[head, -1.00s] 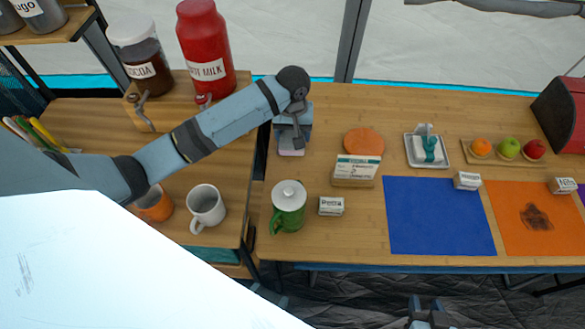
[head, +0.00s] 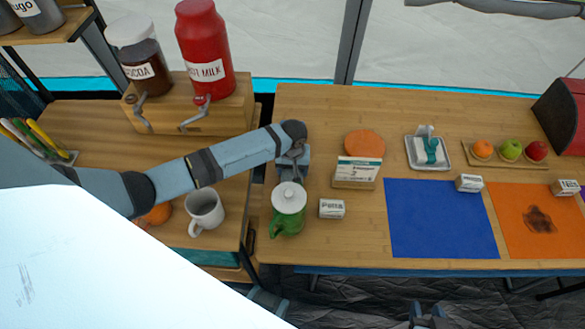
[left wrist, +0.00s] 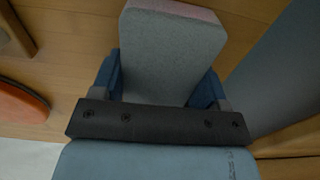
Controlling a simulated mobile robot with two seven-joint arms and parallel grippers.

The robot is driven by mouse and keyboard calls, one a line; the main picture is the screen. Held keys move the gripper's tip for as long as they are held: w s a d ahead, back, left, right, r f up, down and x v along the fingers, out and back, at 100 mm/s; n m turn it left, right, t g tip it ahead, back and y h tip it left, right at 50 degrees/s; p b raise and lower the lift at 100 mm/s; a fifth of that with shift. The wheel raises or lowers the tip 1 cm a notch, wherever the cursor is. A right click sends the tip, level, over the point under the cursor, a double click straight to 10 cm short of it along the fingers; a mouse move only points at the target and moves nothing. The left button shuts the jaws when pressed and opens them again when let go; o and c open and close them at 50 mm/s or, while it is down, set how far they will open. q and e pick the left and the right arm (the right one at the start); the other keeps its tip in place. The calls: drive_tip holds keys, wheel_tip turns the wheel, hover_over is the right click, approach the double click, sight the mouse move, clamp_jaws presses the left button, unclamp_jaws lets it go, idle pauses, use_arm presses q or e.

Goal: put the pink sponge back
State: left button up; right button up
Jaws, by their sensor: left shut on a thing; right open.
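My left gripper (head: 292,168) is just behind the green pot with the white lid (head: 288,205) in the head view. In the left wrist view it is shut on the sponge (left wrist: 172,55), a grey block with a pink layer at its far edge. The sponge stands out beyond both blue fingers. In the head view the sponge is hidden by the gripper and pot. My right gripper (head: 428,318) is open at the bottom edge, only partly in view. A white tray (head: 445,164) holding a teal item stands at the back of the table.
An orange round board (head: 364,144), a card box (head: 355,172) and a small white label block (head: 332,208) lie right of the pot. Blue (head: 440,218) and orange (head: 540,220) mats lie further right. A white mug (head: 205,211) stands on the left counter.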

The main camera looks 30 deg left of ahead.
use_arm(q)
drive_tip(key=o, duration=0.9)
drive_tip(key=shift+r, duration=0.1)
wheel_tip(320, 180, up, 12)
drive_tip(key=shift+p, duration=0.5)
